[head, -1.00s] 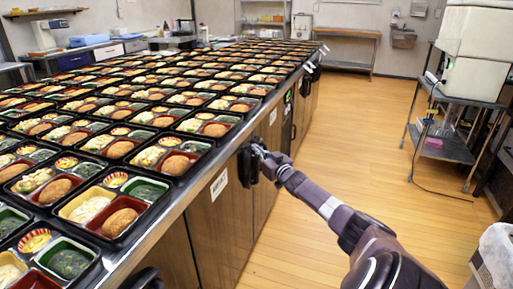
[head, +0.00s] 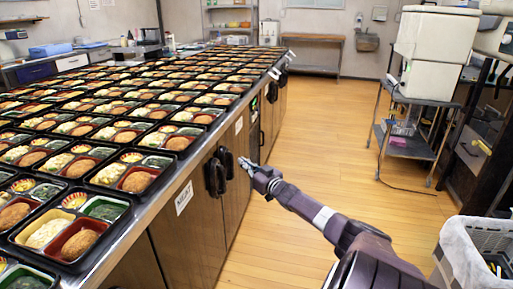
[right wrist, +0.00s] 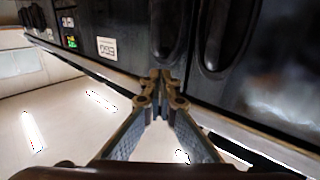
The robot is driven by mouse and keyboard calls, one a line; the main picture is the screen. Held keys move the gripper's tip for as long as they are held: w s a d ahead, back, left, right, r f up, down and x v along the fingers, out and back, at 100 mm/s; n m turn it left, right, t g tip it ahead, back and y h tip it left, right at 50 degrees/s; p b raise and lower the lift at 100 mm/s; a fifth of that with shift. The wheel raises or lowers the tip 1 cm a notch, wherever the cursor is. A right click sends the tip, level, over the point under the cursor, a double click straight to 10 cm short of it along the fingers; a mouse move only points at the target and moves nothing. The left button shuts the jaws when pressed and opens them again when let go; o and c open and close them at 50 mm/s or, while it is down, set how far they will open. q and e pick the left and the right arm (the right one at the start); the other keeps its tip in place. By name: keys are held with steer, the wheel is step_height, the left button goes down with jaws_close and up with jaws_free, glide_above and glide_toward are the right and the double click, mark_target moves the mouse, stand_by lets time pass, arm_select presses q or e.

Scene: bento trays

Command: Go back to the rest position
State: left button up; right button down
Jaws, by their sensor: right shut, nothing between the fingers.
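My right gripper (head: 245,164) is over the floor beside the counter's cabinet front in the head view, apart from the black handles (head: 216,175). In the right wrist view its two fingers (right wrist: 160,80) meet at the tips with nothing between them. The bento trays (head: 130,178), black with compartments of croquette, greens and other food, stand in rows on the counter at the left. My left gripper does not show in any view.
The long counter (head: 160,207) with wooden doors runs along the left. The wooden floor (head: 325,150) in the middle is clear. A metal cart (head: 408,148) with a white machine (head: 430,50) stands at the right. A white basket (head: 470,245) is at the lower right.

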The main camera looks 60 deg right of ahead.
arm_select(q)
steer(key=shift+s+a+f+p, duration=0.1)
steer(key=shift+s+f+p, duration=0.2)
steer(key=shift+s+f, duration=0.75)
arm_select(e)
steer(key=shift+s+d, duration=0.3)
steer(key=shift+s, duration=0.5)
steer(key=shift+s+d, duration=0.25)
steer(key=shift+s, duration=0.5)
steer(key=shift+s+d, duration=0.3)
steer(key=shift+s, duration=0.5)
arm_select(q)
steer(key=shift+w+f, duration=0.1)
